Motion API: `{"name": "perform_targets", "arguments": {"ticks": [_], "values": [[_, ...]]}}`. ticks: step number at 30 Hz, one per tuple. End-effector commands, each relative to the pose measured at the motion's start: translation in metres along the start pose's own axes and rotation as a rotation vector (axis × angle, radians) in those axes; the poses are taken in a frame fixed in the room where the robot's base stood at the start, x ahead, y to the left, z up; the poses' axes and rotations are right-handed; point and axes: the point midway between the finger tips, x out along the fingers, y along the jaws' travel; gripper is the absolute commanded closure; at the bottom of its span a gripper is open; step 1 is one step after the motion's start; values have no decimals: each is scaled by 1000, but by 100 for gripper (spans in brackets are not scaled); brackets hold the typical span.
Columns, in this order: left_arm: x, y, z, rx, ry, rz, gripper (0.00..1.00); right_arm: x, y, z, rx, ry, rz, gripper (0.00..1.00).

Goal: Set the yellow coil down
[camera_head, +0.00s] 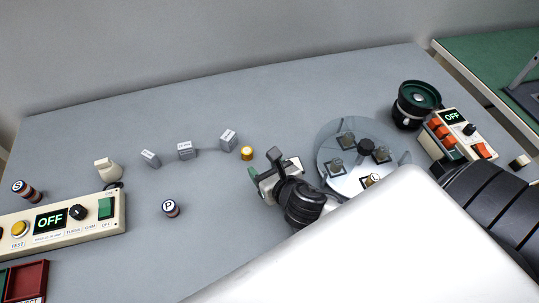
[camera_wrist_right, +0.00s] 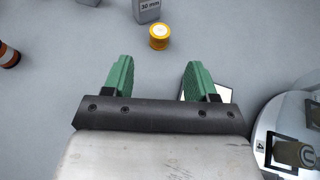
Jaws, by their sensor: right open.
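The yellow coil (camera_head: 247,153) is a small yellow cylinder with a pale top, standing upright on the grey table by the rightmost grey block. It also shows in the right wrist view (camera_wrist_right: 158,37), beyond my fingertips and apart from them. My right gripper (camera_head: 270,172) is open and empty, close to the coil on its lower right. In the right wrist view its two green fingers (camera_wrist_right: 158,75) are spread wide with bare table between them. My left gripper is not in view.
Grey blocks (camera_head: 185,150) stand in a row left of the coil. A round disc with dark fixtures (camera_head: 328,172) lies right of my right gripper. A pale square (camera_wrist_right: 219,93) lies by the right finger. Control boxes (camera_head: 62,222) (camera_head: 460,134) stand left and right. The table's middle left is mostly clear.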

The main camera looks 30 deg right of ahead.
Motion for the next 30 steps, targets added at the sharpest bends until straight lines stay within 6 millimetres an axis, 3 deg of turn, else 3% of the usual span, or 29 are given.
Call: {"name": "perform_targets", "arguments": {"ticks": [6, 10, 15, 19, 25, 30], "values": [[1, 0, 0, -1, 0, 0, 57, -19, 1, 3, 7, -15, 9, 37], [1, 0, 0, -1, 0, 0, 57, -10, 17, 30, 67, -137, 101, 37], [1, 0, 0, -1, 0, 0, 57, 1, 69, 91, 184, -364, 455, 37], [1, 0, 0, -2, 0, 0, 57, -2, 114, 116, 207, -378, 802, 37], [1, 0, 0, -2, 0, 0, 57, -6, 159, 109, 110, -60, 1195, 37], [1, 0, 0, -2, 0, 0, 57, 11, 155, 82, -27, 416, 1208, 37]]}}
